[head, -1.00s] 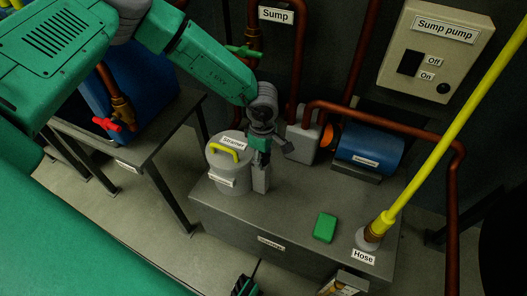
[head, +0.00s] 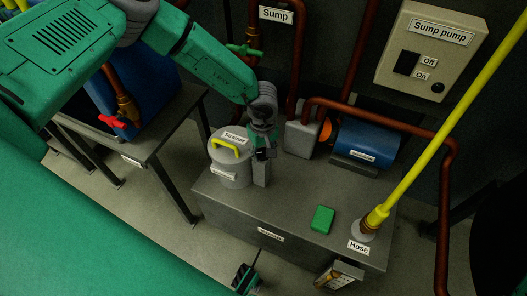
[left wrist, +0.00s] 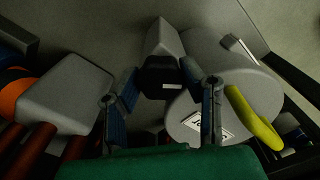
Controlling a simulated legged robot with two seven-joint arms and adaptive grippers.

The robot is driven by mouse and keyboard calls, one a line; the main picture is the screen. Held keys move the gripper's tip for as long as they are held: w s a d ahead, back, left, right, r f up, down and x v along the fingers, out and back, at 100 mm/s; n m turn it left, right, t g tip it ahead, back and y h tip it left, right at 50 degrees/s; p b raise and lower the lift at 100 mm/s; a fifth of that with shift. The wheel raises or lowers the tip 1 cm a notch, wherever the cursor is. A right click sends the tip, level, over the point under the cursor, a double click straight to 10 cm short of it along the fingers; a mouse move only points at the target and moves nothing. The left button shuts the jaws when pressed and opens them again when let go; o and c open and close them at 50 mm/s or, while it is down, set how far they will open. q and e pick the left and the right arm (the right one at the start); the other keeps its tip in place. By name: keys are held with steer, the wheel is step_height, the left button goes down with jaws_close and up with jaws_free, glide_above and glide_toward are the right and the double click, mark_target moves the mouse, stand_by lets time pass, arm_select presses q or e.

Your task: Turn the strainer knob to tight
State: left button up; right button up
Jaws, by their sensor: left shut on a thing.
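The strainer (head: 231,171) is a grey round canister with a yellow lid handle and a "Strainer" label, on the grey bench. A grey post (head: 260,173) stands against its right side. The black knob with a white mark (left wrist: 162,77) is on this post in the left wrist view. My left gripper (head: 262,152) is at the post's top, just right of the strainer. In the left wrist view its fingers (left wrist: 168,90) are on both sides of the knob, shut on it. Its contact points are hard to see.
The blue pump motor (head: 367,143) and a grey box (head: 301,139) stand behind and right. A green block (head: 322,219) and the yellow hose (head: 420,160) are on the bench's right side. Copper pipes (head: 400,124) run behind.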

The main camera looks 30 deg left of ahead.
mark_target(263, 151)
arm_select(q)
steer(key=shift+w+a, duration=0.25)
steer(key=o, duration=1.1)
steer(key=shift+o, duration=0.2)
step_height(263, 151, up, 12)
steer(key=shift+d, duration=0.15)
steer(key=shift+f, duration=0.1)
